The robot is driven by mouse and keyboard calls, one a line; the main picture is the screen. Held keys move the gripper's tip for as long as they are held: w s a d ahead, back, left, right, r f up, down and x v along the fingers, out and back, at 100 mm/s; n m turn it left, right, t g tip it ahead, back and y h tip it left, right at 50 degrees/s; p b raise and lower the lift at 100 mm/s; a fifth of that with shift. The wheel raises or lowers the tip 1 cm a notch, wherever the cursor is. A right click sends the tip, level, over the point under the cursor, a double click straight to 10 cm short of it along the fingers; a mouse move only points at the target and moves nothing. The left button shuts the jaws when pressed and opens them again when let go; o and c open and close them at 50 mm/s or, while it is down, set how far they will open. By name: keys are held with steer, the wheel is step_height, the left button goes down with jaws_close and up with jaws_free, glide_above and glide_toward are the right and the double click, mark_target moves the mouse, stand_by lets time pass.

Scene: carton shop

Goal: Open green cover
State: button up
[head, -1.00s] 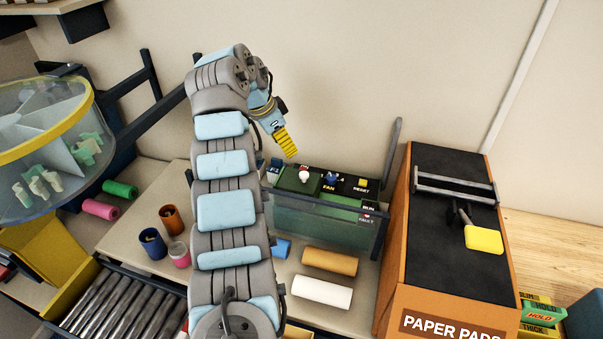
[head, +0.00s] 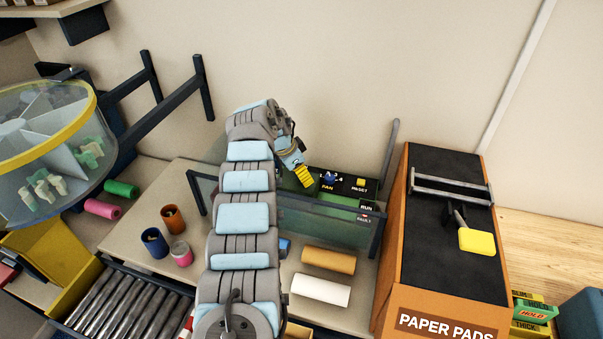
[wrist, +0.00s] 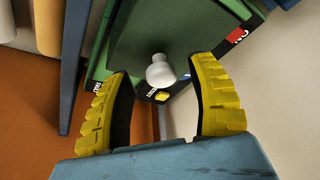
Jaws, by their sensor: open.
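The green cover (wrist: 150,28) is a flat dark green panel that fills the upper middle of the wrist view. A round white knob (wrist: 160,74) stands on it. My gripper (wrist: 160,70) is open, with one yellow finger on each side of the knob and a gap to both. In the head view my gripper (head: 305,178) is over the control panel (head: 345,186), left of its blue FAN knob (head: 329,179). There it hides the white knob and most or all of the cover.
A transparent green guard (head: 320,222) with dark posts stands in front of the panel. An orange box marked PAPER PADS (head: 395,250) is at its right. A tan roll (head: 328,260) and a white roll (head: 320,289) lie in front. Several cups are at the left.

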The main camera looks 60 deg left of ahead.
steer(key=shift+f, duration=0.15)
jaws_close()
stand_by(0.4)
